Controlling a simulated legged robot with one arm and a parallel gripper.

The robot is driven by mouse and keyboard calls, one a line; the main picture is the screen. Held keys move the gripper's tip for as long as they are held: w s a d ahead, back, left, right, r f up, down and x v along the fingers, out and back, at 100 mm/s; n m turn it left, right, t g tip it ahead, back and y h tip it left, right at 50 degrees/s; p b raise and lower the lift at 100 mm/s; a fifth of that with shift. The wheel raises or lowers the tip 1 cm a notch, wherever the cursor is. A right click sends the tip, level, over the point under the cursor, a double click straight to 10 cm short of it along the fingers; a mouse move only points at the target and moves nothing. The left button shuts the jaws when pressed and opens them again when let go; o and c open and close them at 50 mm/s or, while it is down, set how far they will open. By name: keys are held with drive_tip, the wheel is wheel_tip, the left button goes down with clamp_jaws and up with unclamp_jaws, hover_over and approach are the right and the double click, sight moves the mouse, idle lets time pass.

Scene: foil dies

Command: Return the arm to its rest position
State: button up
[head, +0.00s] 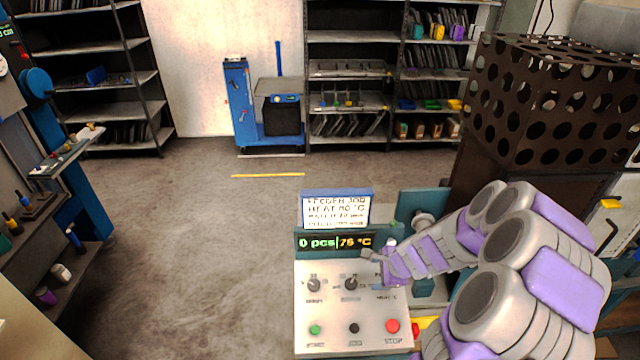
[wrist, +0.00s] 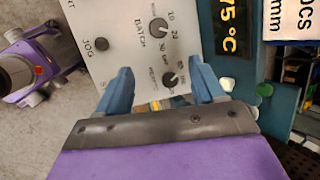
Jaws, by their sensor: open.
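My gripper (head: 370,256) is over the upper right of the white control panel (head: 310,337), and its arm reaches in from the right. In the wrist view my gripper (wrist: 157,72) has its two blue fingers apart. A dark knob (wrist: 169,80) shows in the gap between them; I cannot tell whether the fingers touch it. The batch knob (wrist: 158,28) lies beyond the fingertips. In the head view the right knob is hidden behind my gripper, while the left knob (head: 313,284) and the middle knob (head: 351,284) are visible.
A display (head: 335,242) reads 0 pcs and about 75 °C, below a job screen (head: 335,211). Green (head: 315,329), black (head: 353,328) and red stop (head: 392,326) buttons line the panel's front. A perforated brown housing (head: 550,100) stands right. Open floor lies left.

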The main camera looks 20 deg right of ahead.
drive_tip(key=shift+a, duration=0.1)
drive_tip(key=s+a+r+n+g+y+b, duration=0.1)
drive_tip(key=s+a+r+n+g+b, duration=0.2)
drive_tip(key=a+n, duration=0.45)
drive_tip(key=s+a+r+n+y+b, duration=0.1)
drive_tip(key=s+a+r+n+b, duration=0.3)
drive_tip(key=a, duration=0.7)
drive_tip(key=s+a+r+n+g+h+b, duration=0.1)
drive_tip(key=s+n+g+h+b, duration=0.2)
drive_tip(key=s+n, duration=0.6)
drive_tip(key=s+g+b, duration=0.1)
drive_tip(key=s, duration=1.4)
drive_tip(key=shift+r+n+g+h, duration=0.2)
drive_tip(key=shift+n+g+h, duration=0.1)
drive_tip(key=shift+n+h, duration=0.1)
